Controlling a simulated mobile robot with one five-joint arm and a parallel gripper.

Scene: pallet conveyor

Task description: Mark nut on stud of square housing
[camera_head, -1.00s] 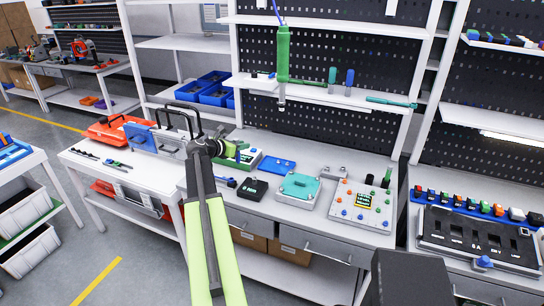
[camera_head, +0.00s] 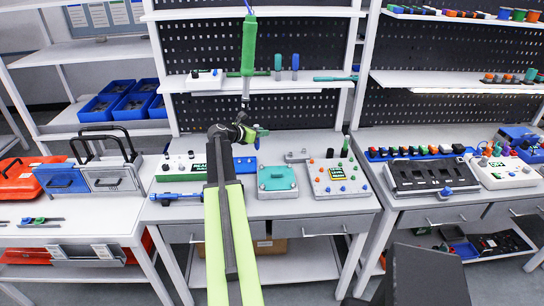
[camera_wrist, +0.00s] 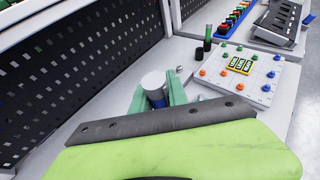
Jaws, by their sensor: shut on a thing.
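The square housing (camera_head: 277,178) is a teal block with a lid, lying on the middle bench in the head view. The nut and stud on it are too small to make out. My gripper (camera_head: 250,132) is above the bench, to the upper left of the housing in the picture. In the wrist view its two green fingers (camera_wrist: 158,95) are shut on a blue marker (camera_wrist: 157,98) with a white end (camera_wrist: 153,80). The marker looks upright in that view, and its lower part is hidden. My wrist hides much of the bench there, and I cannot make out the housing.
A light panel with coloured knobs (camera_head: 335,190) stands right of the housing. A green-and-white box (camera_head: 180,168) and a blue screwdriver (camera_head: 178,197) lie to the left. A green tool (camera_head: 248,45) hangs above the bench. A shelf (camera_head: 215,82) runs behind. A black fixture (camera_head: 430,178) is farther right.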

